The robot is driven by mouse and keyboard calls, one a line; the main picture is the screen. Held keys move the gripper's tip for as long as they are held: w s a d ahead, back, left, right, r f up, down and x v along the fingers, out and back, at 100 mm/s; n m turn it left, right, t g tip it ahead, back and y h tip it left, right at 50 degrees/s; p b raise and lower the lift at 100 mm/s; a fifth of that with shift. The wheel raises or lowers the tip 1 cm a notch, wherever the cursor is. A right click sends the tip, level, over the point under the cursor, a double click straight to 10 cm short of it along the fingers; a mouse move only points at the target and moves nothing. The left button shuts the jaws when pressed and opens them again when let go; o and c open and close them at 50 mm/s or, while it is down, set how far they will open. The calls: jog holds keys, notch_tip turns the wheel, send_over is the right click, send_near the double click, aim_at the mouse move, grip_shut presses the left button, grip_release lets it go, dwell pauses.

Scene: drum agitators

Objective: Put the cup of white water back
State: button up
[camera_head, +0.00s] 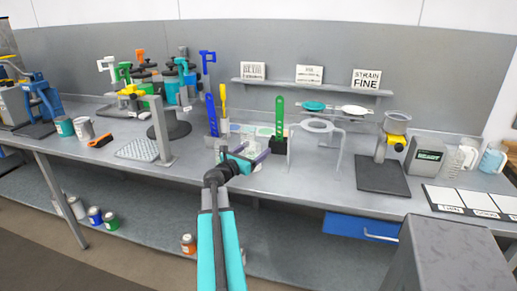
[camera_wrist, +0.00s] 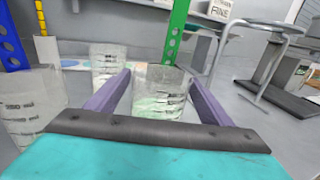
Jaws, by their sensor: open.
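My gripper (camera_head: 246,160) is open at the front of the bench, with its two purple fingers pointing toward the back. In the wrist view the gripper (camera_wrist: 159,78) has a clear graduated cup (camera_wrist: 160,100) between its fingers, with gaps showing rather than a firm hold. The cup is upright, with pale whitish-green tones inside; I cannot tell if that is liquid or what shows through it. A second clear cup (camera_wrist: 106,62) stands behind to the left, and a third cup (camera_wrist: 32,112) is nearer at the left edge. The arm hides much of this area in the head view.
A green perforated upright (camera_head: 280,118) stands on a black base behind the gripper, and a blue one (camera_head: 211,115) stands to the left. A grey ring stand (camera_head: 317,126) is close on the right. White and blue jugs (camera_head: 460,159) stand at far right.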

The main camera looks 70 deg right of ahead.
aim_at(248, 154)
jog(key=b+v, duration=0.1)
jog(key=v, duration=0.8)
jog(key=shift+a, duration=0.1)
dwell(0.6)
